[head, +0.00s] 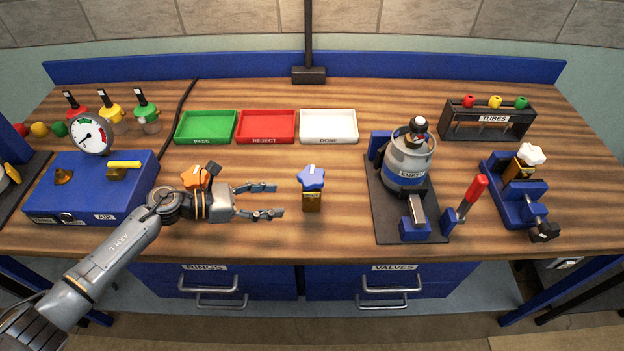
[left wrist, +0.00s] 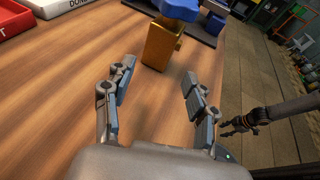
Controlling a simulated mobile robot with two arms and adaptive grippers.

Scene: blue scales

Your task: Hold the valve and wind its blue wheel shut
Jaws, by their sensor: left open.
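The valve has a brass body (head: 311,202) and a blue star-shaped wheel (head: 312,178) on top. It stands upright on the wooden bench in front of the trays. In the left wrist view the brass body (left wrist: 161,46) is ahead of the fingers, and the blue wheel (left wrist: 181,9) is cut by the top edge. My left gripper (head: 272,201) is open and empty, left of the valve and pointing at it, with a gap between. My right gripper (left wrist: 232,127) shows small at the right of the left wrist view, off the bench; its jaws are too small to judge.
An orange-wheeled piece (head: 192,176) is partly hidden behind my left gripper. Green (head: 206,139), red (head: 267,139) and white (head: 329,139) trays lie behind. A grey cylinder (head: 407,160) on a dark stand is to the right, then a white-wheeled valve (head: 528,156) in a blue fixture.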

